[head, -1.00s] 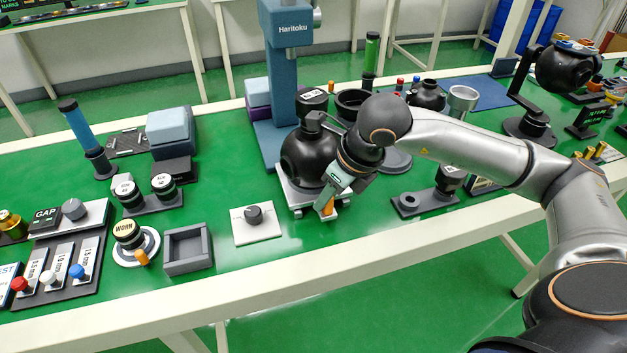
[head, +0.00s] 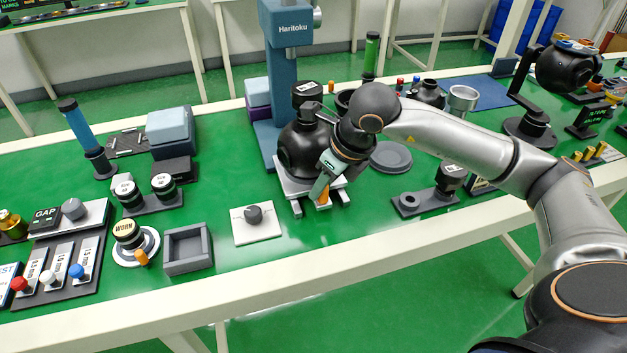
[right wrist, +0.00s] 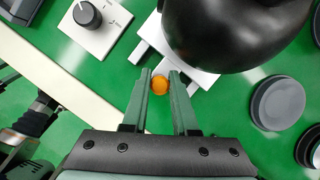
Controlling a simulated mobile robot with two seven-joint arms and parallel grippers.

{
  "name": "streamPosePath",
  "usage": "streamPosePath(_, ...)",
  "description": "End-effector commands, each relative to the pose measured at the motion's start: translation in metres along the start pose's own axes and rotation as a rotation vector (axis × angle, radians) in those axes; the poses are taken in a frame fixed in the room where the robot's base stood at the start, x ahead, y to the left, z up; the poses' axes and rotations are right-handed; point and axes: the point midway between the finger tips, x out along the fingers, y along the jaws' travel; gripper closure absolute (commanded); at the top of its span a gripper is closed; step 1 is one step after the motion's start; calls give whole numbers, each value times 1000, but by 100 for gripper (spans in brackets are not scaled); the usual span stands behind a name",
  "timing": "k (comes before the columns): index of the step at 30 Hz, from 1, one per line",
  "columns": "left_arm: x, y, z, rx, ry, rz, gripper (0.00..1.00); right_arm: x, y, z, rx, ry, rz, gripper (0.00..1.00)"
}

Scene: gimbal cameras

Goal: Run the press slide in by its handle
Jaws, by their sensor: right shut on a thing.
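The press slide (head: 288,185) is a white plate on rails at the foot of the blue press (head: 286,65). It carries a round black housing (head: 298,150) with a black cap on top. The orange handle (head: 324,199) is at the slide's front. My right gripper (head: 321,192) reaches down to it and is shut on it. In the right wrist view the handle (right wrist: 160,84) sits between the two fingers, beside the slide's white edge (right wrist: 203,77). The arm and wrist hide part of the housing's right side.
A white plate with a black knob (head: 254,215) lies left of the slide. A grey disc (head: 391,157) and a dark block with a ring (head: 425,200) lie to the right. A grey open tray (head: 188,249) is further left. The green bench in front is clear.

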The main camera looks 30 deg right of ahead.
Motion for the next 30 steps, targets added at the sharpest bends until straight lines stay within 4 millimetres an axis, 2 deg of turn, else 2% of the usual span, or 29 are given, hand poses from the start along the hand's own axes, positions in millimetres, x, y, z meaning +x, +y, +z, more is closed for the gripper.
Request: streamPosePath(30,0,0,1,0,-3,0,50,12,-23,33,2,-4,-1,100)
